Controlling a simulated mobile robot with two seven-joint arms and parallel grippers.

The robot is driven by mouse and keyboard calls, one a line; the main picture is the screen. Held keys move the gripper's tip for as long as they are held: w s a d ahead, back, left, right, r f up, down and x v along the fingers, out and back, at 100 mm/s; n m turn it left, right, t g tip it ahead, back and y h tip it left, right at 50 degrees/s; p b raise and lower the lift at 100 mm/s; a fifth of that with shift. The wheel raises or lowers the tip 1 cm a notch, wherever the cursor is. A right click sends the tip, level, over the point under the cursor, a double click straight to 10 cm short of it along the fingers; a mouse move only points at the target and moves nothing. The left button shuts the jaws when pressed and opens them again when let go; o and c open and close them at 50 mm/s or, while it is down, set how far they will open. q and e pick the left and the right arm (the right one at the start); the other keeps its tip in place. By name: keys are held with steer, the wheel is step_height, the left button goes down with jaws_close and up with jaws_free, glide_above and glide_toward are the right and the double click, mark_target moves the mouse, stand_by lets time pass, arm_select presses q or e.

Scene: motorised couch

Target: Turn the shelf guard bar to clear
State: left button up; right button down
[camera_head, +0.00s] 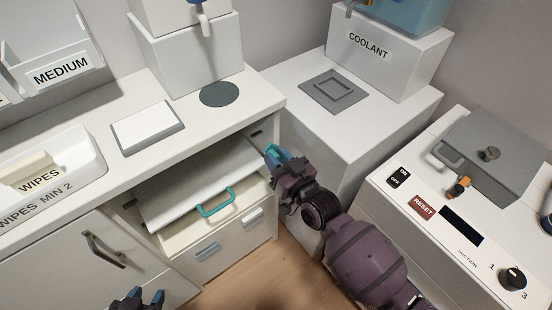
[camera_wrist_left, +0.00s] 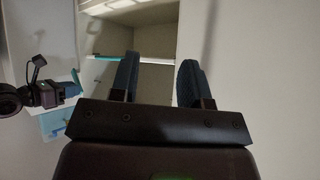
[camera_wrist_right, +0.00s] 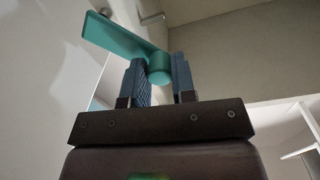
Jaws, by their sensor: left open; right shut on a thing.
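The shelf guard bar is a flat teal bar (camera_wrist_right: 115,37) with a round pivot end in the right wrist view. My right gripper (camera_wrist_right: 158,75) is shut on the rounded end of it. In the head view my right gripper (camera_head: 273,158) is at the right front edge of the shelf opening, and only a bit of teal shows there. The white shelf (camera_head: 200,180) sits in the open bay under the counter. My left gripper (camera_head: 138,298) is open and empty at the bottom edge, low in front of the cabinet; its spread fingers show in the left wrist view (camera_wrist_left: 160,80).
A cabinet door with a metal handle (camera_head: 103,249) is at left. A coolant block (camera_head: 373,50) stands on the right cabinet; a control panel (camera_head: 460,225) is at far right. Wooden floor is clear between.

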steer(key=shift+w+d+r+m+p, duration=0.35)
steer(key=shift+d+r+m+p, duration=0.1)
steer(key=shift+m, duration=0.55)
steer(key=shift+w+d+r+m, duration=0.1)
steer(key=shift+w+d+m, duration=0.2)
steer(key=shift+m, duration=0.55)
steer(key=shift+w+d+f+m, duration=0.15)
steer(key=shift+d+m, duration=0.3)
steer(key=shift+m, duration=0.45)
steer(key=shift+w+d+r+m, duration=0.15)
steer(key=shift+w+d+m, duration=0.2)
steer(key=shift+m, duration=0.5)
steer(key=c, duration=0.9)
jaws_free()
steer(key=shift+c, duration=0.2)
steer(key=shift+r, duration=0.15)
